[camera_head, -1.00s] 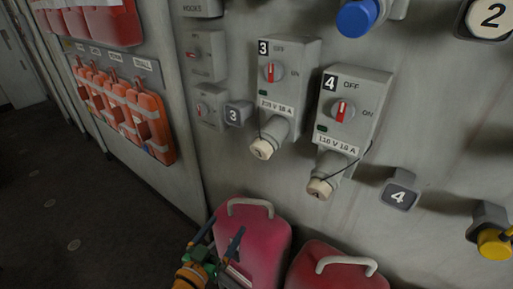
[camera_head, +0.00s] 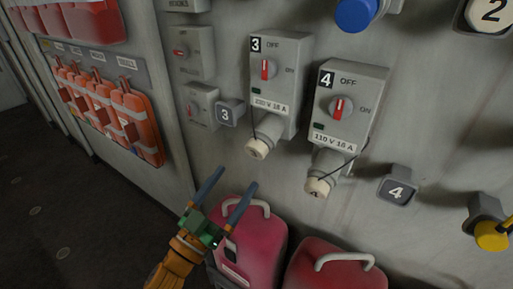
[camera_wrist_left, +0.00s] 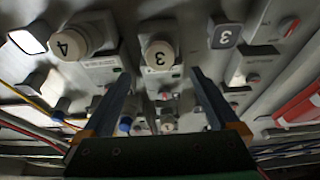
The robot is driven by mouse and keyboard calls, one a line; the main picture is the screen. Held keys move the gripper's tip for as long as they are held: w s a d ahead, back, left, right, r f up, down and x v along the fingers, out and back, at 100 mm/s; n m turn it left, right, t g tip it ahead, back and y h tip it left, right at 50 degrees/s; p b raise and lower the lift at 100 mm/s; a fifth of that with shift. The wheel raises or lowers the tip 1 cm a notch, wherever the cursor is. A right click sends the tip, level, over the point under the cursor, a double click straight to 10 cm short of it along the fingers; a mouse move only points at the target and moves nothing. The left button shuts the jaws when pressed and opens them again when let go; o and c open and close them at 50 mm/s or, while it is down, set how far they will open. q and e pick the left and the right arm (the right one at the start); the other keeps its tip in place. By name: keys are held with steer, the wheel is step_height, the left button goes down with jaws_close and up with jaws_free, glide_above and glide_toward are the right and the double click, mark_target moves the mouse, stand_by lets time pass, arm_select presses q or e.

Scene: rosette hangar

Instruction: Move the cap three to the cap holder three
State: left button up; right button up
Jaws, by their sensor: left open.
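Cap three (camera_head: 257,149) is a cream round cap on the end of the angled socket under switch box 3 (camera_head: 279,85). In the left wrist view, cap three (camera_wrist_left: 160,56) shows its number between and beyond my fingers. Cap holder three (camera_head: 227,113) is a dark square block marked 3 on the wall, left of the box; it shows empty and also appears in the left wrist view (camera_wrist_left: 225,36). My left gripper (camera_head: 238,176) is open and empty, below cap three and apart from it. My right gripper is out of view.
Box 4 (camera_head: 345,108) with cap four (camera_head: 317,187) is close on the right, with a thin cord. Holder four (camera_head: 397,191) is further right. Pink (camera_head: 251,245) and red (camera_head: 333,266) canisters stand below. Orange bottles (camera_head: 137,124) hang at the left.

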mark_target(253, 153)
arm_select(q)
steer(key=x, duration=0.8)
stand_by(1.1)
jaws_close()
steer(key=shift+s+a+f, duration=0.1)
steer(key=shift+f, duration=0.15)
steer(key=shift+s+a+p, duration=0.3)
steer(key=shift+s+a, duration=0.15)
steer(key=shift+s, duration=0.15)
steer(key=shift+p+v, duration=0.35)
steer(key=shift+v, duration=1.75)
